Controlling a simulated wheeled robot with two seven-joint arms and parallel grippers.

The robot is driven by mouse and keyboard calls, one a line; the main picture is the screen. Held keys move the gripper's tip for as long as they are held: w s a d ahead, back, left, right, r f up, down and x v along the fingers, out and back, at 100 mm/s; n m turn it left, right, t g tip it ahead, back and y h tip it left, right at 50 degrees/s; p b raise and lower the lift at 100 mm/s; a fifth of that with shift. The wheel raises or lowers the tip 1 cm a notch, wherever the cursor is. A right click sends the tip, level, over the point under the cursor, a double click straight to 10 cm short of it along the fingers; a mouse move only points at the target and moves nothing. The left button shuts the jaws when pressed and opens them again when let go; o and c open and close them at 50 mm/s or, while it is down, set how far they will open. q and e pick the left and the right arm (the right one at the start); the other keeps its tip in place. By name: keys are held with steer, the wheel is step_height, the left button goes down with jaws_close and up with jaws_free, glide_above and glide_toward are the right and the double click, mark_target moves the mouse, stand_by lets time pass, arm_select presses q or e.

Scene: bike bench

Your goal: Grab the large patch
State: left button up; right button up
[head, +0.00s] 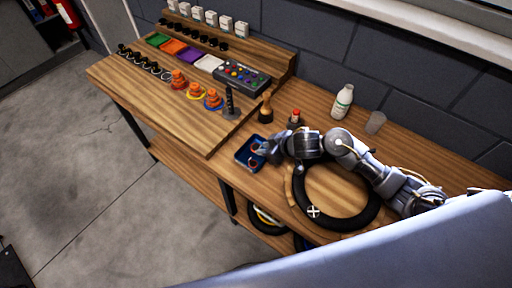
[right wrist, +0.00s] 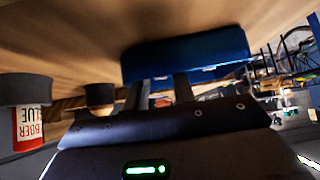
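A blue tray (head: 240,153) lies on the bench left of the tyre. It also fills the upper middle of the right wrist view (right wrist: 188,55). A small reddish and pale item (head: 254,146) shows in it, partly covered by my gripper. I cannot make out a large patch for certain. My right gripper (head: 259,152) is at the tray's right side, pointing into it. In the right wrist view its two fingers (right wrist: 160,82) are apart, with their tips at the tray and nothing clearly between them. My left gripper is not in view.
A black tyre on a wheel (head: 372,215) lies under my right arm. A glue pot (head: 295,118), a wooden-handled tool (head: 266,108), a white bottle (head: 342,102) and a clear cup (head: 375,122) stand behind. The raised wooden board (head: 150,95) at left holds several parts.

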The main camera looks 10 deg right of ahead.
steer(key=shift+w+f, duration=0.15)
jaws_close()
steer(key=shift+r, duration=0.55)
step_height(320, 180, up, 2)
steer(key=shift+r, duration=0.15)
steer(key=s+a+r+p, duration=0.1)
steer(key=s+r+p, duration=0.1)
steer(key=s+r, duration=0.3)
steer(key=s+a+r+p, duration=0.1)
steer(key=s+r+p, duration=0.2)
steer(key=s, duration=0.6)
steer(key=shift+r, duration=0.85)
